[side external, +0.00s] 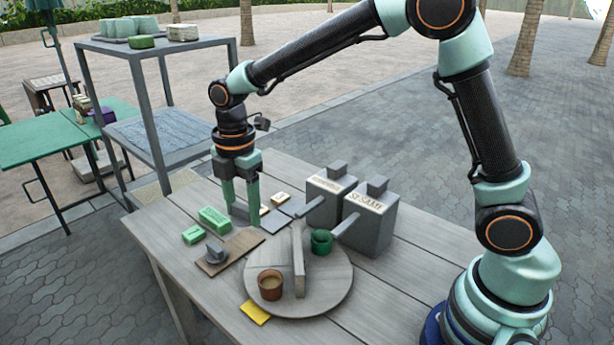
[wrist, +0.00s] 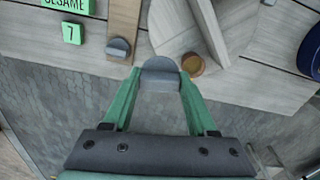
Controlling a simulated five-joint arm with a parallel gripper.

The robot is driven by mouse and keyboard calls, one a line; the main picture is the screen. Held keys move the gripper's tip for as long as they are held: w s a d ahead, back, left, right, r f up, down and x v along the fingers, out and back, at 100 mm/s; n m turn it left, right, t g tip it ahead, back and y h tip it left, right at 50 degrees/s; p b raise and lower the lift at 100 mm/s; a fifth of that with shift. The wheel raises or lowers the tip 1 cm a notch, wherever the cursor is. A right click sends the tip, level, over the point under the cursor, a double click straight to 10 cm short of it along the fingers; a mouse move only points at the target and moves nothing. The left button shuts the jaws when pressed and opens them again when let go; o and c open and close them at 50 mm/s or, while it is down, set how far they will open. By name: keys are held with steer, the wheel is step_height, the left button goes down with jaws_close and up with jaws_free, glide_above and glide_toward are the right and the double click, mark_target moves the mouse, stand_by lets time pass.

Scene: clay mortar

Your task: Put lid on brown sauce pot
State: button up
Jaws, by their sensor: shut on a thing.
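My gripper (side external: 241,221) is shut on a grey lid (side external: 240,209), held between the fingertips above the far side of the table. In the wrist view my gripper (wrist: 161,80) has the grey rounded lid (wrist: 160,68) between its fingers. The brown sauce pot (side external: 270,288) stands upright and open on the round wooden board, showing tan contents. It appears just right of the held lid in the wrist view (wrist: 193,64). A second grey lid with a knob (side external: 215,252) rests on a brown wooden strip (side external: 243,242), apart from my gripper.
A grey upright divider (side external: 298,262) stands on the round board (side external: 325,290) between the brown pot and a green pot (side external: 321,241). Two grey dispensers (side external: 368,225) stand behind right. Green boxes (side external: 214,219) lie left of my gripper, and a yellow packet (side external: 256,312) lies at the front.

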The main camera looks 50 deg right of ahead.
steer(key=shift+n, duration=0.5)
steer(key=shift+s+a+f, duration=0.2)
steer(key=shift+s+f, duration=1.05)
steer(key=shift+f, duration=0.2)
steer(key=shift+s+a+f, duration=0.25)
steer(key=shift+s+f, duration=1.05)
steer(key=shift+f, duration=0.1)
steer(key=shift+s+a+f, duration=0.2)
steer(key=shift+s+f, duration=1.05)
steer(key=shift+f, duration=0.2)
steer(key=shift+f, duration=0.4)
steer(key=o, duration=1.5)
steer(key=shift+r, duration=3.5)
